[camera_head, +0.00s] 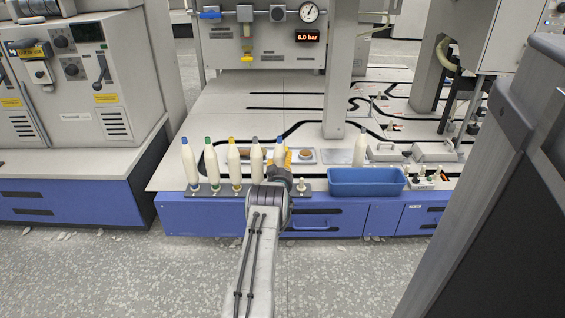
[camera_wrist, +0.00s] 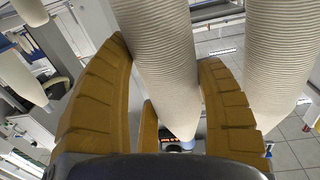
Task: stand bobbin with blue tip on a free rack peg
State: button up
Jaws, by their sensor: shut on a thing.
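My gripper (camera_head: 281,160) is shut on a cream bobbin with a blue tip (camera_head: 280,149), which stands about upright at the right of the row. In the wrist view this bobbin (camera_wrist: 158,60) lies between the yellow fingers, with its blue tip (camera_wrist: 181,145) at the far end. The dark rack (camera_head: 322,189) runs along the table's front edge. Its free peg (camera_head: 301,186) shows just right of my gripper. The held bobbin's foot is hidden behind my wrist, so I cannot tell whether it touches a peg.
Bobbins with blue (camera_head: 189,165), green (camera_head: 211,165), yellow (camera_head: 234,165) and grey (camera_head: 256,165) tips stand on the rack to the left, the grey one close to my gripper. A blue bin (camera_head: 366,183) sits at right. Another bobbin (camera_head: 359,151) stands behind it.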

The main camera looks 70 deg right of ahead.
jog(key=o, duration=1)
jog(key=p+v, duration=0.2)
jog(key=p, duration=0.1)
jog(key=shift+a+r, duration=0.1)
jog(key=shift+a, duration=0.2)
jog(key=shift+p+v, duration=2.95)
jog(key=shift+v, duration=1.25)
